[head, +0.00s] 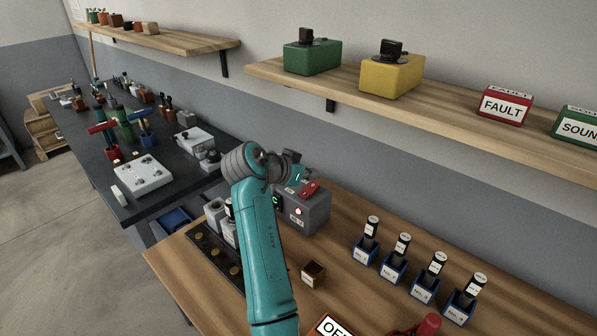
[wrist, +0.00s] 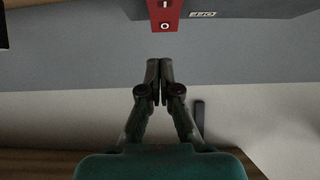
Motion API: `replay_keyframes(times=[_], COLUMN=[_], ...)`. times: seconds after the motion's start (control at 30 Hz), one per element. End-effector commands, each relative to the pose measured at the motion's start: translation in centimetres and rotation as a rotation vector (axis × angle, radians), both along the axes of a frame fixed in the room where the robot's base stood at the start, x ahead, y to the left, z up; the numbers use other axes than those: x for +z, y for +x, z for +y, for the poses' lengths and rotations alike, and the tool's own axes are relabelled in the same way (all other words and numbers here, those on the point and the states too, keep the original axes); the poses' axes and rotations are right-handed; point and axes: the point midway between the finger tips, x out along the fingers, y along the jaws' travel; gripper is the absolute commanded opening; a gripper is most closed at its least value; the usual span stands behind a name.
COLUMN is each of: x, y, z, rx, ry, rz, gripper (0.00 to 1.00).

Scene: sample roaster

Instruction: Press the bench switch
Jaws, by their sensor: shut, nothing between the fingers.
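A red rocker switch (wrist: 165,14) marked with a bar and a ring shows at the top of the wrist view, with an OFF label (wrist: 203,14) beside it. In the head view the red switch (head: 310,189) sits on top of a grey box (head: 313,217) on the wooden bench. My gripper (wrist: 160,63) is shut and empty. In the wrist view its fingertips appear just below the switch, with a visible gap between. In the head view my arm largely hides the gripper and part of the box.
A wall shelf (head: 430,115) runs above, holding a green box (head: 312,58) and a yellow box (head: 391,76).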

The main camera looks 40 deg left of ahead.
Motion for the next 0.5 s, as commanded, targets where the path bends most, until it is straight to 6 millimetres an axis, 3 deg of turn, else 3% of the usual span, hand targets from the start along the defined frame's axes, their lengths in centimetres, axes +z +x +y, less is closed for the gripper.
replay_keyframes(times=[0.03, 0.2, 0.5], x=[-1.1, -2.8, -3.6], y=[-0.1, 0.3, 0.5], z=[0.0, 0.0, 0.0], rx=[0.002, 0.002, 0.002], ry=[-0.004, -0.002, -0.002], rz=[0.004, 0.002, 0.001], gripper=[0.0, 0.0, 0.0])
